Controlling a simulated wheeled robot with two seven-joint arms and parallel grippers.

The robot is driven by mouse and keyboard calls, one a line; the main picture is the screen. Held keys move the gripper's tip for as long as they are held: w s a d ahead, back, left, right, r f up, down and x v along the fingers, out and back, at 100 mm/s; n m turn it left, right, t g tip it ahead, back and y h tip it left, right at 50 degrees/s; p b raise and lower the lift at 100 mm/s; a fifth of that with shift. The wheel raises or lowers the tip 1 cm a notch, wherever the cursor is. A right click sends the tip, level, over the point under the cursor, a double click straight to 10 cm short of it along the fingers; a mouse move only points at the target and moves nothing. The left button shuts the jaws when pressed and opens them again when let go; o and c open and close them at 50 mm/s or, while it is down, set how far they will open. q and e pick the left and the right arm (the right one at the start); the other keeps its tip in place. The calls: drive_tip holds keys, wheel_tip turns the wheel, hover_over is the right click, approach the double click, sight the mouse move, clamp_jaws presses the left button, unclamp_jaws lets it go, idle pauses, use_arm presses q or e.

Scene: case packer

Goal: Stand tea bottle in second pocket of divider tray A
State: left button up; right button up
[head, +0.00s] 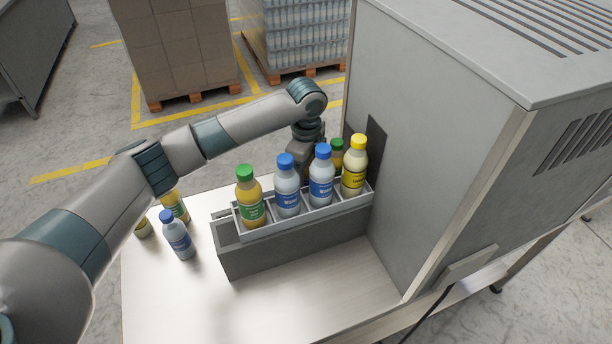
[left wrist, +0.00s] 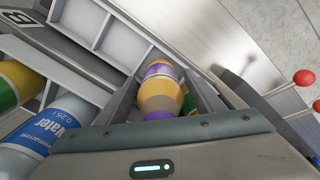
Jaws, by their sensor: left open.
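My left gripper (head: 301,158) reaches down behind the row of bottles; its fingertips are hidden there in the head view. In the left wrist view its open jaws lie on either side of an orange and purple bottle (left wrist: 160,96). I cannot tell whether this is the tea bottle. A grey divider tray (head: 262,234) on the table holds a green-capped orange bottle (head: 249,198), two blue-capped water bottles (head: 287,190) (head: 321,180) and a yellow-capped bottle (head: 354,170). A tray marked B (left wrist: 45,43) shows empty pockets in the left wrist view. My right gripper is not in view.
Another green-capped bottle (head: 336,150) stands behind the row. A water bottle (head: 179,238), an orange bottle (head: 177,208) and a small round item (head: 143,230) are on the table at left. A grey machine housing (head: 440,130) blocks the right side. The table front (head: 300,295) is clear.

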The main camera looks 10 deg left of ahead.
use_arm(q)
drive_tip(key=shift+r, duration=0.1)
drive_tip(key=shift+r+b, duration=0.3)
drive_tip(key=shift+r, duration=0.3)
wheel_tip(320, 180, up, 10)
drive_tip(key=b, duration=0.3)
drive_tip(key=shift+r, duration=0.45)
drive_tip(key=shift+r, duration=0.1)
